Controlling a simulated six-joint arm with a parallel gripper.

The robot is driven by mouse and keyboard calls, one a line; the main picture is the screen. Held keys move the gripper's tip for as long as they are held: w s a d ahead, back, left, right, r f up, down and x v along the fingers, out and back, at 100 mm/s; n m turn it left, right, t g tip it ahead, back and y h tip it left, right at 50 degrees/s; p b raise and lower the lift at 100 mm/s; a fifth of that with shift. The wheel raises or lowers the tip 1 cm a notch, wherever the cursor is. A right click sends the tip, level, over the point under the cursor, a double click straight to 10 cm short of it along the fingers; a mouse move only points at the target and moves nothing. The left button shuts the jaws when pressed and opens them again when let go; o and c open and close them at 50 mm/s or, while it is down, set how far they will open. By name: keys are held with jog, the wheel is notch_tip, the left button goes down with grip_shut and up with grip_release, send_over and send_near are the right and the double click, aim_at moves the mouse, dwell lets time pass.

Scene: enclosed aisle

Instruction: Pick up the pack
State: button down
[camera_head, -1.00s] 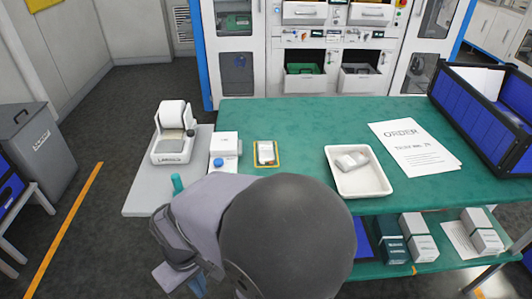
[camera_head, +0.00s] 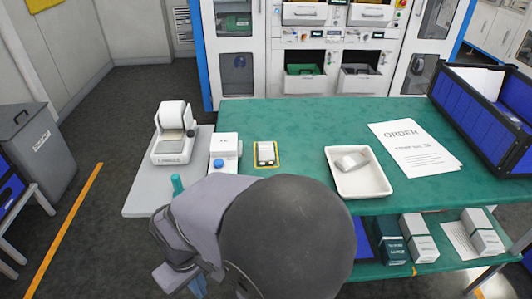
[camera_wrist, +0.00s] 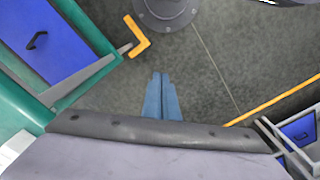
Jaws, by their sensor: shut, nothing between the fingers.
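A small white and grey pack (camera_head: 352,161) lies in a shallow white tray (camera_head: 378,188) on the green table. Several white and dark green box-shaped packs (camera_head: 418,237) stand on the lower shelf. I cannot tell from the frames which pack is meant. My gripper shows in the wrist view, with its blue fingers (camera_wrist: 161,82) together and empty above the dark floor. In the head view my arm hides most of the gripper, which hangs at the table's front left, away from the tray.
A label printer (camera_head: 174,134) and a white box with a blue button (camera_head: 225,151) stand at the table's left end. A small device (camera_head: 265,153) lies on a yellow-edged mat. An order sheet (camera_head: 415,148) and a blue crate (camera_head: 481,110) are at right. The table's back middle is clear.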

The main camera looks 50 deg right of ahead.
dwell(0.4)
jog(key=c, duration=0.9)
grip_release()
